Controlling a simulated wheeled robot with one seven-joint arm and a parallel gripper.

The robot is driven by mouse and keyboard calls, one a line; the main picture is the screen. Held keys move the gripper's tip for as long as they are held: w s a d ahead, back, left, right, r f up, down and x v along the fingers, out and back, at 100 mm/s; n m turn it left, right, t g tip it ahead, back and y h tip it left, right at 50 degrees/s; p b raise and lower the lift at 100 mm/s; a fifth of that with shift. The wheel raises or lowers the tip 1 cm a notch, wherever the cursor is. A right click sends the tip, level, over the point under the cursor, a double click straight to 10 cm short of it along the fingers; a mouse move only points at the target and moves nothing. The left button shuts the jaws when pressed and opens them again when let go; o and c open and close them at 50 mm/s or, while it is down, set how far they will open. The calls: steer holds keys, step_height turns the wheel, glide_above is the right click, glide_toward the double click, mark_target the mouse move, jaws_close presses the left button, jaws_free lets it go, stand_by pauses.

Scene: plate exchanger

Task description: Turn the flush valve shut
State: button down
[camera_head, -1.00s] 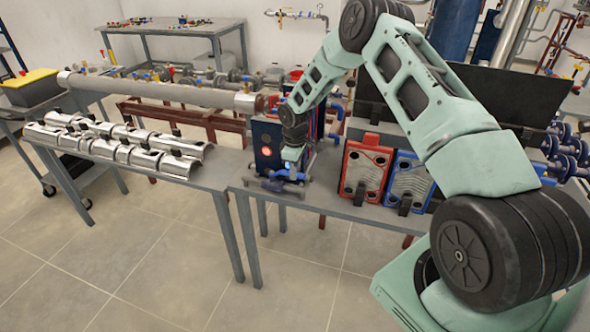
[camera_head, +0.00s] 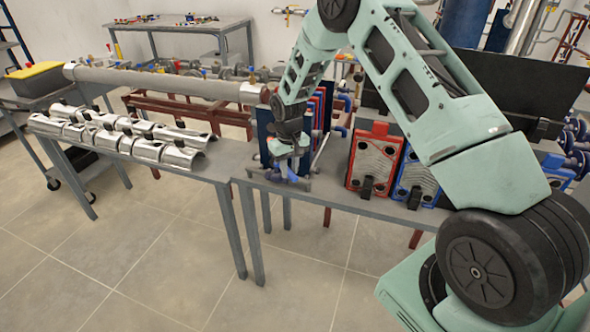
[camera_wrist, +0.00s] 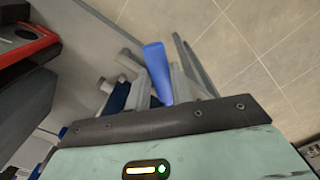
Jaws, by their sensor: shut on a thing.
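The flush valve has a blue lever handle (camera_wrist: 158,72), seen in the wrist view rising between my gripper's fingers (camera_wrist: 163,88). My gripper is shut on this handle. In the head view my gripper (camera_head: 293,152) points down at the front edge of the bench, in front of the dark blue plate exchanger (camera_head: 266,136). The grey and blue valve piping (camera_head: 290,180) shows just below it. My wrist hides much of the exchanger's front, and the valve body is partly hidden by the fingers.
Red-framed (camera_head: 371,160) and blue-framed (camera_head: 413,178) plate units stand to the right on the same bench (camera_head: 330,193). Silver half-shells (camera_head: 180,148) lie on the left table. A long grey pipe (camera_head: 165,84) runs behind. The floor in front is clear.

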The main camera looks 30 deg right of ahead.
steer(key=w+a+m+b, duration=0.2)
steer(key=a+m, duration=0.4)
steer(key=m, duration=0.4)
steer(key=shift+w+a, duration=0.3)
steer(key=shift+w, duration=0.35)
steer(key=shift+r, duration=0.1)
steer(key=c, duration=1.2)
jaws_free()
steer(key=shift+r, duration=0.1)
step_height(320, 180, up, 17)
steer(key=b, duration=0.3)
